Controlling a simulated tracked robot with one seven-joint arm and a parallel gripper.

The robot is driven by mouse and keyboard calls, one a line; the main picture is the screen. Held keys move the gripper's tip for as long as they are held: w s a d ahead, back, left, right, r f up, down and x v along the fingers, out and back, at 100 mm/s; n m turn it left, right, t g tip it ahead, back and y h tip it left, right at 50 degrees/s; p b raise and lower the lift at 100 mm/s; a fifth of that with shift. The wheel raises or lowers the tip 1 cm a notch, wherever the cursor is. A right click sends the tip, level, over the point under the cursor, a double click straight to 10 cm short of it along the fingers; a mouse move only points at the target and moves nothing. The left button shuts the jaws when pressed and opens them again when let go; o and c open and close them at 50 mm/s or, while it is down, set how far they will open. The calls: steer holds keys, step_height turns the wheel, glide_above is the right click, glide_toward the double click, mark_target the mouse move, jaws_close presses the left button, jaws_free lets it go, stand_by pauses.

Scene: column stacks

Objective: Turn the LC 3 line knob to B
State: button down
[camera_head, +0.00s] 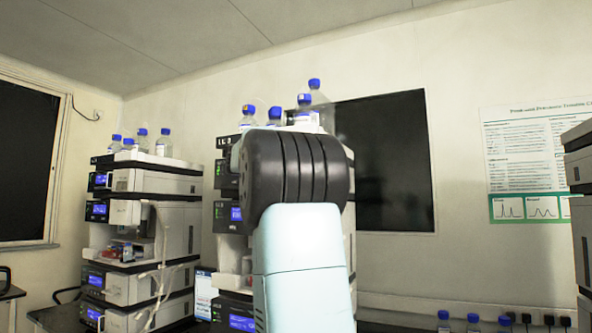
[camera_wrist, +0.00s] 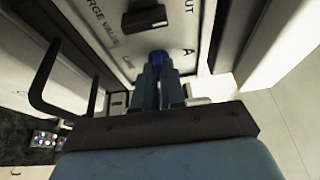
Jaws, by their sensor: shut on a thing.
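The blue line knob (camera_wrist: 159,56) shows in the wrist view on a pale instrument panel (camera_wrist: 110,35). My gripper (camera_wrist: 159,74) is shut on it, with a blue-grey finger on either side. A letter A is printed to the right of the knob and small lettering to its left. The fingers hide most of the knob, so its pointing direction cannot be told. No B mark shows. In the head view my arm covers much of the middle instrument stack (camera_head: 226,215), whose small label looks like LC 3. The knob and gripper are hidden there.
A black purge valve knob (camera_wrist: 145,18) sits above the blue knob in the wrist view. A black handle (camera_wrist: 48,75) sticks out at the left. Another instrument stack (camera_head: 150,185) stands at left in the head view, with blue-capped bottles (camera_head: 163,143) on top.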

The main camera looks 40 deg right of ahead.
steer(key=c, duration=1.2)
jaws_free()
steer(key=shift+s+d, duration=0.1)
steer(key=shift+d+f, duration=0.1)
steer(key=a, duration=1.4)
